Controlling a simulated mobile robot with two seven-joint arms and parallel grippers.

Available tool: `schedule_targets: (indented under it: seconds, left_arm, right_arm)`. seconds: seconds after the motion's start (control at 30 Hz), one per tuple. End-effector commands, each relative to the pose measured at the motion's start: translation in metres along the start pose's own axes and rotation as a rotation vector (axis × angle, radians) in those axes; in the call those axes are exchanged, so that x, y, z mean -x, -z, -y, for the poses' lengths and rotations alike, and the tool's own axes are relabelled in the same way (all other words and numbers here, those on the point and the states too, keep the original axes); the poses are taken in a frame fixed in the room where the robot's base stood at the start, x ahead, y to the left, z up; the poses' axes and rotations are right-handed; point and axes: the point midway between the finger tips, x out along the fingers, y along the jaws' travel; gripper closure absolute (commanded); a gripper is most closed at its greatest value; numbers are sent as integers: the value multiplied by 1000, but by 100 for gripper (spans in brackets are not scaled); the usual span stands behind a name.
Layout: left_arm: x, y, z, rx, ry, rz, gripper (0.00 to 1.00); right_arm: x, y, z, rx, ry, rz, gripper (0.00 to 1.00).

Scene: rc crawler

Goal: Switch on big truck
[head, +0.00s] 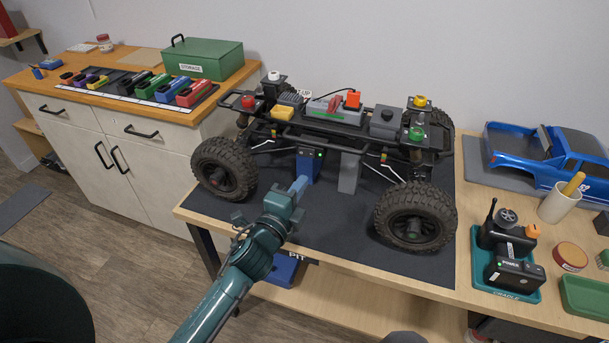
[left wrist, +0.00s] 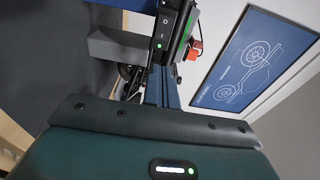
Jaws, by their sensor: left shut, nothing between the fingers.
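The big truck (head: 330,125) is a black crawler chassis with large knobbly tyres, raised on a blue stand and a grey stand on a dark mat. A dark switch panel (head: 311,151) with a small green light sits on its near side, above the blue stand. In the left wrist view the switch panel (left wrist: 166,28) shows I and O marks and a lit green light. My left gripper (head: 299,185) is shut and empty, just in front of the blue stand and below the panel. I cannot tell whether it touches anything. My right gripper is not in view.
A blue truck body (head: 545,150) lies at the right, near a cup (head: 558,205) and a controller (head: 505,240) in a teal cradle. The front left wheel (head: 224,168) and front right wheel (head: 415,216) flank my gripper. The mat's front is mostly clear.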

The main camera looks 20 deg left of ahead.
Motion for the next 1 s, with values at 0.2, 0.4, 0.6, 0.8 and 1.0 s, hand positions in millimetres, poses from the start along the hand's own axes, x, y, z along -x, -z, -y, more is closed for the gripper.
schedule_targets:
  seconds: [0.2, 0.4, 0.6, 0.8, 1.0]
  left_arm:
    - [42, 8, -2, -1, -1, 1, 100]
    - [58, 12, 0, -3, 1, 1, 100]
    - [59, 12, 1, -3, 1, 1, 100]
    - [59, 12, 1, -3, 1, 1, 100]
    - [63, 12, -4, 40, -17, 2, 100]
  right_arm:
    - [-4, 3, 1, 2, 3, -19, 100]
    - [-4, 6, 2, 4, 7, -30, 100]
    - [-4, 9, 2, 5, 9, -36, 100]
    - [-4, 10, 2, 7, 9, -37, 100]
    - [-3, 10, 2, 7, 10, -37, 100]
